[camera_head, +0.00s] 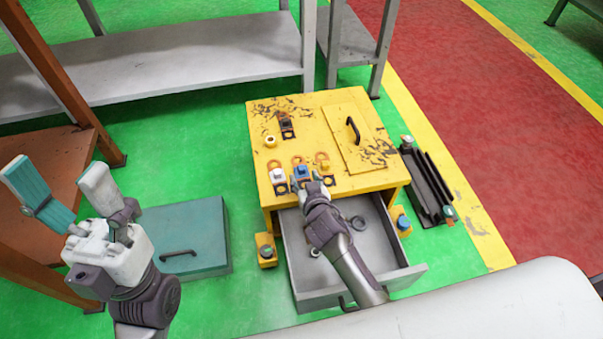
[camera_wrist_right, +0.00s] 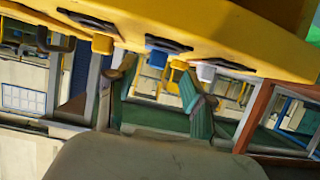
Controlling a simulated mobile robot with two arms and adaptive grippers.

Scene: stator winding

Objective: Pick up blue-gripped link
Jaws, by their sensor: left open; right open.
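The blue-gripped link (camera_head: 303,173) is in the middle of a row of three at the front of the yellow cabinet top. A white-gripped link (camera_head: 278,177) is left of it and a yellow-gripped one (camera_head: 323,165) right of it. My right gripper (camera_head: 314,186) is at the cabinet's front edge, close to the blue link and partly hiding it. In the right wrist view the blue grip (camera_wrist_right: 157,59) shows between the open fingers (camera_wrist_right: 158,85); I cannot tell whether they touch it. My left gripper (camera_head: 55,178) is open and empty, raised at the left.
An open grey drawer (camera_head: 300,281) with rings inside juts from the yellow cabinet (camera_head: 258,128), under my right arm. A teal case (camera_head: 205,222) is on the floor to the left. A black rack (camera_head: 428,185) stands to the right. A grey shelf (camera_head: 170,65) is behind.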

